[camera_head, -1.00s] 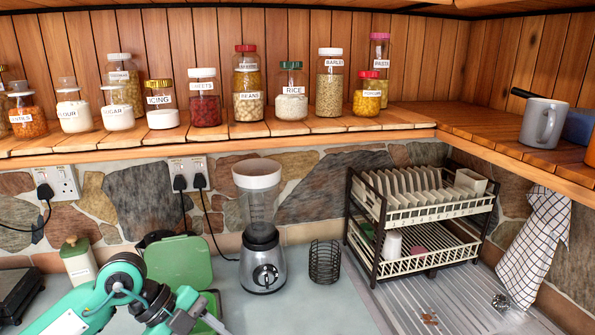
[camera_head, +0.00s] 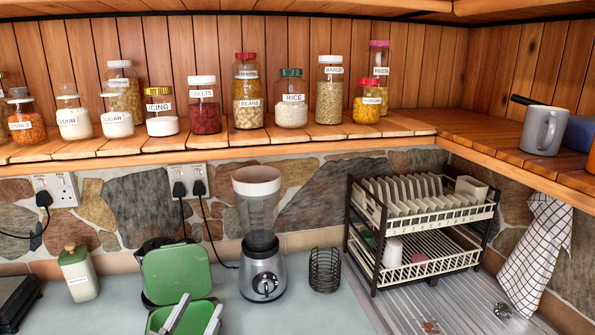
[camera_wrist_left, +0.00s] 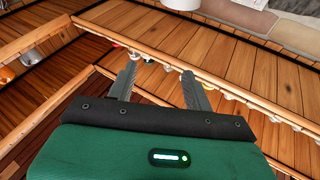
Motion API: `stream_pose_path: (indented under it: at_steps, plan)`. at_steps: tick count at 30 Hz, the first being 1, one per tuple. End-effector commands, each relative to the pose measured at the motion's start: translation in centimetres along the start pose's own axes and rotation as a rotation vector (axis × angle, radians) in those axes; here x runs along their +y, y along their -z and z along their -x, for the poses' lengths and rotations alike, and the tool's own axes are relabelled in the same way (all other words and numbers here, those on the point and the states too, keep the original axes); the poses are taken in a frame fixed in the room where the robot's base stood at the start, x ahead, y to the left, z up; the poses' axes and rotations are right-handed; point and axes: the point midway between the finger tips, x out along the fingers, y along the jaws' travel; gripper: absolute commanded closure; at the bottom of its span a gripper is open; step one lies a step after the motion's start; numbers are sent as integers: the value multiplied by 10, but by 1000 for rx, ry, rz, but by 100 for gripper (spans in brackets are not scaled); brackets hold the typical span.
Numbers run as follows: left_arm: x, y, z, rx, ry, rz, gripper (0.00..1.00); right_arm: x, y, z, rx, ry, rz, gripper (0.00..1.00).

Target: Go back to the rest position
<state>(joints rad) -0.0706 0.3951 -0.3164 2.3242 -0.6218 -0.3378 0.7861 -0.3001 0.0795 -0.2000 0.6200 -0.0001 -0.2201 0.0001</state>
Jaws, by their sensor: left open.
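My left gripper (camera_head: 203,303) shows at the bottom edge of the head view, in front of the green appliance (camera_head: 175,272). Its two grey fingers are apart, with nothing between them. In the left wrist view the gripper (camera_wrist_left: 161,80) is also open and empty, its fingers spread against wooden boards. Most of the left arm is out of the head view. My right gripper is not seen.
A blender (camera_head: 262,265) and a wire holder (camera_head: 325,269) stand right of the green appliance. A cream canister (camera_head: 79,275) is at left. A dish rack (camera_head: 420,235) stands at right. Several jars line the shelf (camera_head: 320,130) above.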

Motion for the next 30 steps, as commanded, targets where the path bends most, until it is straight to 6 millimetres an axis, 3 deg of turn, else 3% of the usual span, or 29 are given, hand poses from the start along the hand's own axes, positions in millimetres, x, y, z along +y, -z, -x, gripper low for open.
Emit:
stream_pose_path:
  at_steps: [6,12,18,24,26,30]
  plan:
    - [-28,-92,69,-474,228,32,49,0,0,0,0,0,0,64]
    - [-19,-158,164,-947,261,52,49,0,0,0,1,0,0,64]
    - [4,-184,244,-1285,184,74,49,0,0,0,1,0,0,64]
    - [28,-188,306,-1529,69,104,49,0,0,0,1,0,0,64]
    - [36,-187,324,-1594,28,115,49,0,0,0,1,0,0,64]
    - [39,-225,325,-1609,22,112,49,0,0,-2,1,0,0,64]
